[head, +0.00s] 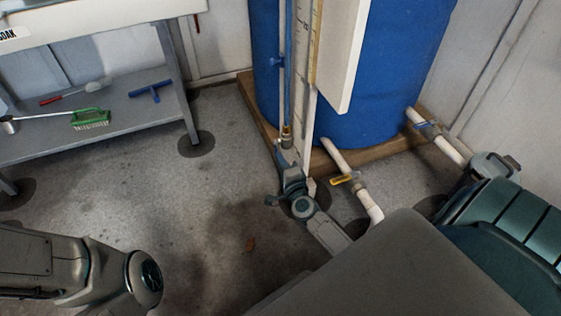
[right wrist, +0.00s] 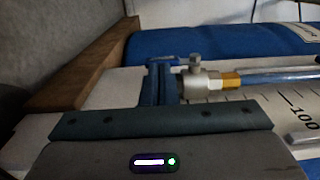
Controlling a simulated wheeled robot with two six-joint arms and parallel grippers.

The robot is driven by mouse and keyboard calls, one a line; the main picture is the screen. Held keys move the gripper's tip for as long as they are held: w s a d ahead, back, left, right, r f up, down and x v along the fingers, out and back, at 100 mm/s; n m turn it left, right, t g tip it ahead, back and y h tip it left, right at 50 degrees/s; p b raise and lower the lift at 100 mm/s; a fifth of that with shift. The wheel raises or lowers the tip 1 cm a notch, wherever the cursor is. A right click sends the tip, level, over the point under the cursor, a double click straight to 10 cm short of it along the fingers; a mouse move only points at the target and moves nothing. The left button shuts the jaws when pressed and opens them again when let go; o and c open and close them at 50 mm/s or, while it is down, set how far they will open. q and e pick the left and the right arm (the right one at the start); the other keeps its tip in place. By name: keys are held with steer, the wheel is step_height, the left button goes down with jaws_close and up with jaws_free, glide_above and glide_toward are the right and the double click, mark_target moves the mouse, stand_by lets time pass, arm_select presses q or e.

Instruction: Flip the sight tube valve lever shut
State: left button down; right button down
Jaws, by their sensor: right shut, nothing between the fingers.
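The sight tube (head: 289,75) runs up the front of the blue tank beside a graduated scale board. At its lower end is a small valve with a brass nut (head: 286,131). In the right wrist view the valve body (right wrist: 199,87) is grey metal, with a brass nut (right wrist: 231,81) and the tube (right wrist: 275,77) to its right. A small blue part, perhaps the lever, shows by its stem. My right gripper (head: 279,149) is shut and empty, just below the valve. Its fingers (right wrist: 161,82) lie close beside the valve body; contact cannot be told. My left gripper is out of view.
The blue tank (head: 400,60) stands on a wooden base (head: 246,98). White pipes (head: 370,203) leave it low down, one with a yellow lever (head: 345,179).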

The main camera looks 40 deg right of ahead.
steer(key=shift+w, duration=0.3)
steer(key=shift+f+t+b, duration=0.15)
steer(key=shift+t+b, duration=0.25)
steer(key=shift+b, duration=0.3)
